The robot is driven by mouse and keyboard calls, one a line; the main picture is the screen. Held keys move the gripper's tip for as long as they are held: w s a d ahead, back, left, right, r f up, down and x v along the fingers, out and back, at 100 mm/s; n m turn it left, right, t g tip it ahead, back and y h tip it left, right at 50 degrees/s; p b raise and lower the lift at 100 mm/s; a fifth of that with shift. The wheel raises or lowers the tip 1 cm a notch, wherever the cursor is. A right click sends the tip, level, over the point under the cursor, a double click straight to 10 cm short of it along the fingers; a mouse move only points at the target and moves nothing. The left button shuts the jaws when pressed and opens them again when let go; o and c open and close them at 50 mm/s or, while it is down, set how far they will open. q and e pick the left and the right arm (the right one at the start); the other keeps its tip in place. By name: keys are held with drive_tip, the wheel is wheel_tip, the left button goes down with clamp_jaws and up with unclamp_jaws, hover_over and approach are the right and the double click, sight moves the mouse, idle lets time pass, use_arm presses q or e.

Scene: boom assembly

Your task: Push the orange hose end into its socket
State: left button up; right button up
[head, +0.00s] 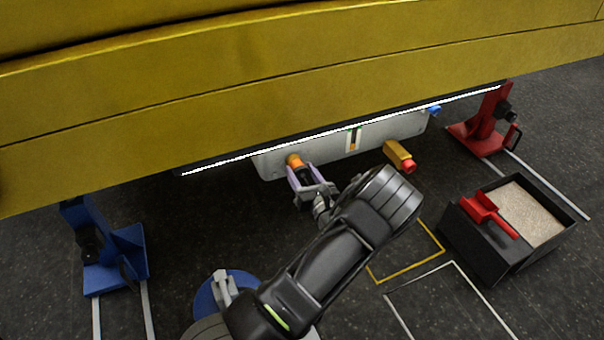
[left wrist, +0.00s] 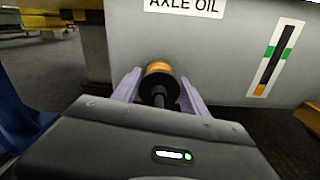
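The orange hose end (head: 293,160) is at the front face of a light grey tank near its left end. It has a black collar and a dark hose, and its orange band shows in the left wrist view (left wrist: 159,67). The socket is hidden behind the hose end, so I cannot tell how deep it sits. My left gripper (head: 309,175) has its lavender fingers on either side of the black collar and appears shut on it. The fingers also show in the left wrist view (left wrist: 160,90). My right gripper is not in view.
The grey tank (head: 385,132), labelled AXLE OIL, hangs under a yellow beam (head: 250,85) and carries a level gauge (head: 353,139). A yellow-and-red fitting (head: 397,152) is to the right. Blue (head: 118,262) and red (head: 483,130) stands flank it. A black sand box (head: 478,252) holds a red scoop.

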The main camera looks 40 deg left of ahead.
use_arm(q)
drive_tip(key=o, duration=0.4)
drive_tip(key=shift+o, duration=0.2)
drive_tip(key=p+v, duration=0.2)
drive_tip(key=v, duration=0.4)
drive_tip(key=shift+s+d, duration=0.2)
drive_tip(key=shift+d, duration=0.2)
drive_tip(key=shift+s+d, duration=0.3)
drive_tip(key=shift+d, duration=0.1)
